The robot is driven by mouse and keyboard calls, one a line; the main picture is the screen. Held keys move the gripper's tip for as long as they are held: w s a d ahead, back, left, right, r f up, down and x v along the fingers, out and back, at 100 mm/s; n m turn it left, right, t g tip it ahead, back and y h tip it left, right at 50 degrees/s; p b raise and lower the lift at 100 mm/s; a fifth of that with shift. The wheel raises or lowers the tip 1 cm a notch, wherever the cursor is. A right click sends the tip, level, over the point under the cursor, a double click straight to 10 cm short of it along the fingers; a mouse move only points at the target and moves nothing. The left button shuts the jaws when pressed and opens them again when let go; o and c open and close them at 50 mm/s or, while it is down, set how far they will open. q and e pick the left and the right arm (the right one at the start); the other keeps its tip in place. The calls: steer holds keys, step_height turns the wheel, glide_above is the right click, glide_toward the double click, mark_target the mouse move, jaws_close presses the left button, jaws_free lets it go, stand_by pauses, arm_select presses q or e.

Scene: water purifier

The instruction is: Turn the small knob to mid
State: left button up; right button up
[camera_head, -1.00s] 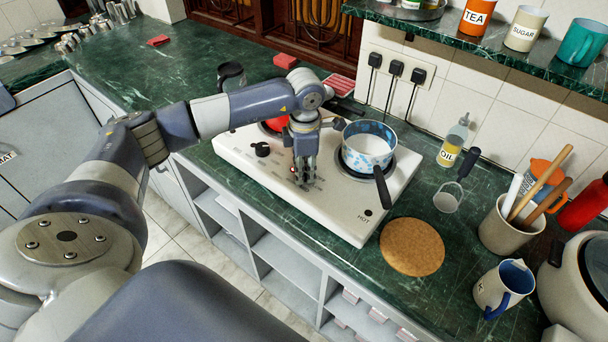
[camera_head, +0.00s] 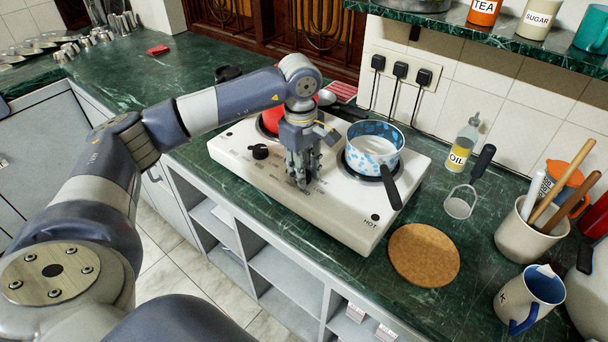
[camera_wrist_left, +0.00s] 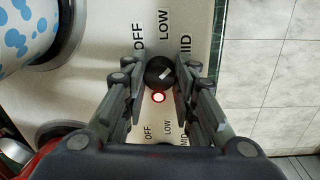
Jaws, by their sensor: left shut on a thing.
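The small black knob (camera_wrist_left: 158,73) shows in the left wrist view with a short white mark slanting to the upper right. OFF, LOW and MID labels are printed near it, and a red light (camera_wrist_left: 158,97) glows just beside it. My left gripper (camera_head: 301,185) points down at the white stove (camera_head: 340,222), its fingers shut on either side of the knob. In the head view the fingers hide this knob. Another black knob (camera_head: 260,152) sits farther left on the stove front. My right gripper is in neither view.
A blue-and-white saucepan (camera_head: 368,143) stands on the right burner, its black handle (camera_head: 390,186) reaching toward the front. A red pot (camera_head: 271,120) is behind my arm. A round cork mat (camera_head: 424,254), oil bottle (camera_head: 462,148) and utensil pot (camera_head: 525,238) stand to the right.

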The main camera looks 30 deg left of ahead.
arm_select(q)
steer(key=shift+m+b, duration=0.55)
steer(key=shift+m, duration=0.75)
steer(key=o, duration=1.1)
steer(key=r, duration=1.2)
steer(key=shift+s+a, duration=0.1)
steer(key=shift+s, duration=0.2)
